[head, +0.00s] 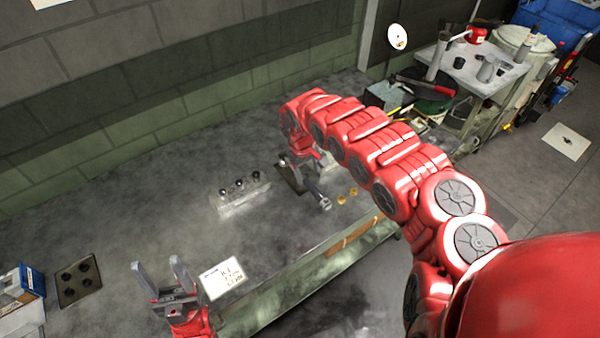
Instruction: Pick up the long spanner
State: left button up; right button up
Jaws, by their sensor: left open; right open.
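A slim grey metal piece with a rounded end (324,203), which looks like part of a spanner, shows just below my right gripper (307,182). It is too small to tell it clearly from the gripper's fingers. My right gripper points down close over the bench (160,205), beside a dark flat piece, and is open. I cannot tell whether it touches the spanner; the arm hides some of the area behind it. My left gripper (160,270) is open and empty at the lower left, fingers pointing up, near a white label card (222,278).
A clear rack with several dark-topped pieces (240,192) stands left of the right gripper. Small brass-coloured parts (342,199) lie to its right. A dark plate with holes (78,280) lies far left. A cluttered side table (480,72) stands at back right. The bench's left middle is clear.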

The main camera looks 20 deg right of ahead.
aim_at(308, 183)
jog(key=shift+f, duration=0.4)
jog(key=shift+w+f, duration=0.15)
jog(key=shift+f, duration=0.2)
jog(key=shift+f+p, duration=0.2)
jog(key=shift+p, duration=0.25)
jog(key=f, duration=0.1)
jog(key=f+p, duration=0.1)
jog(key=f, duration=0.1)
jog(key=shift+s, duration=0.25)
jog(key=shift+w+d+f, duration=0.15)
jog(key=shift+d+f, duration=0.1)
jog(key=shift+f, duration=0.5)
jog(key=shift+c, duration=0.2)
grip_shut()
